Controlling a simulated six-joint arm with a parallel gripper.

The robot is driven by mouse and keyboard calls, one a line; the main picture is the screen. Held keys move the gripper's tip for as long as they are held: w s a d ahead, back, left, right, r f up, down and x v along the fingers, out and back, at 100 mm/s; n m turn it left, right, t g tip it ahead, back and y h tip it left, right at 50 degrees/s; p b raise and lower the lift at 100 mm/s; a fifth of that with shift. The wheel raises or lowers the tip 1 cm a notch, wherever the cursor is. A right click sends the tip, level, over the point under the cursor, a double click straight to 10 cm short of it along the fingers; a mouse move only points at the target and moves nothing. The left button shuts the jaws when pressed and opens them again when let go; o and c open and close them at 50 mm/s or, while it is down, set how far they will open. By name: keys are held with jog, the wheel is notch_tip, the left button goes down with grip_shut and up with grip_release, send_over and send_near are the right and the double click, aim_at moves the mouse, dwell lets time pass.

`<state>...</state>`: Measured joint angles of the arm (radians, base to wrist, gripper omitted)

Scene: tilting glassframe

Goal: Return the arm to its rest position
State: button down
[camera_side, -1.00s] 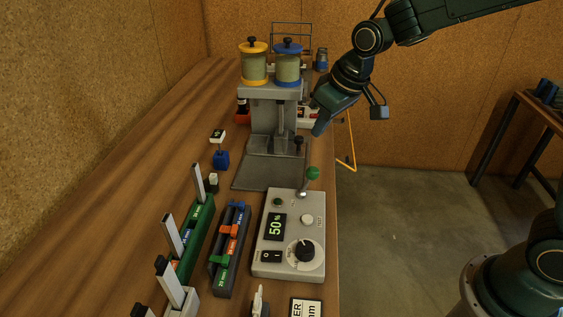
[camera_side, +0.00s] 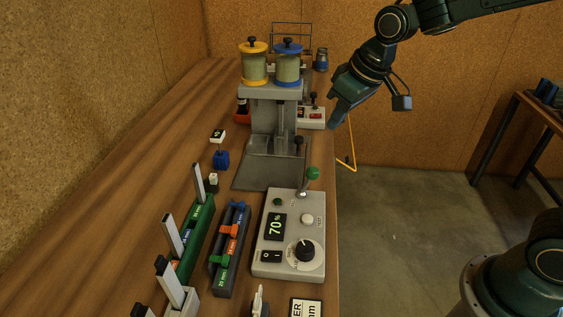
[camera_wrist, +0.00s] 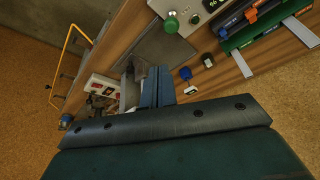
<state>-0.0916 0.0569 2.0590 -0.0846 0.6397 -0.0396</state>
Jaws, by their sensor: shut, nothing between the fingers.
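My gripper (camera_side: 336,122) is in the air at the right edge of the wooden bench, right of the grey stand with the two jars. Its fingers are together and hold nothing. In the wrist view the closed fingers (camera_wrist: 158,86) point at the bench and touch nothing that I can see. The arm reaches in from the upper right of the side view.
The stand carries a yellow-capped jar (camera_side: 254,65) and a blue-capped jar (camera_side: 288,66). A control box (camera_side: 264,257) reading 70% has a green-knobbed lever (camera_side: 313,173). Colored block racks (camera_side: 229,255) lie left of it. Open floor (camera_side: 400,230) lies right of the bench.

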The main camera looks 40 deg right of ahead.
jog(key=s+d+r+m, duration=0.1)
jog(key=s+d+r, duration=0.1)
jog(key=s, duration=0.9)
jog(key=s+d+r+m+t+h, duration=0.1)
jog(key=s+d+r, duration=0.1)
jog(key=s, duration=0.9)
jog(key=shift+s+d, duration=0.3)
jog(key=shift+d, duration=0.5)
jog(key=shift+r, duration=0.1)
jog(key=w+a+r+n+g, duration=0.2)
jog(key=w, duration=0.6)
jog(key=w+a+r+n+g, duration=0.1)
jog(key=w+a+r, duration=0.15)
jog(key=w, duration=0.65)
jog(key=w+a+f+n+g, duration=0.1)
jog(key=w+a+f, duration=0.3)
jog(key=w, duration=0.3)
jog(key=w+a+f+n+g, duration=0.2)
jog(key=w+a+f, duration=0.3)
jog(key=w, duration=0.3)
jog(key=shift+a+f+n+h, duration=0.2)
jog(key=shift+n+h, duration=0.1)
jog(key=shift+h, duration=0.1)
